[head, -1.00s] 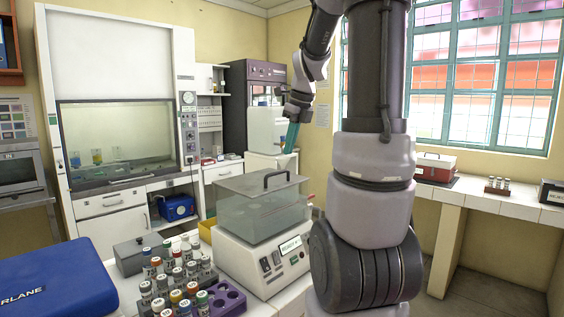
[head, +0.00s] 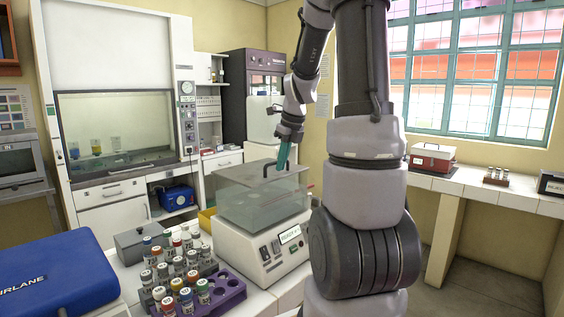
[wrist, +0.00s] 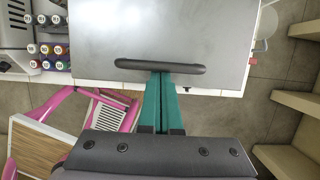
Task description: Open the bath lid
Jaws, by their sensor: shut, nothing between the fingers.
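The water bath (head: 262,235) is a white unit with a clear tank, standing on the bench. Its grey lid (head: 240,174) lies flat and closed on top, with a dark bar handle (head: 283,163). My gripper (head: 284,156) has teal fingers pointing down at the handle. In the wrist view the lid (wrist: 165,35) fills the top middle and the handle (wrist: 160,66) runs across in front of the fingertips (wrist: 161,76). The fingers are together and empty. The tips overlap the handle's near edge in the picture; I cannot tell whether they touch it.
A rack of capped vials (head: 178,268) and a grey box (head: 138,243) stand left of the bath. A blue case (head: 55,280) lies at the left front. In the wrist view a pink-framed chair (wrist: 85,95) is below the bench edge.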

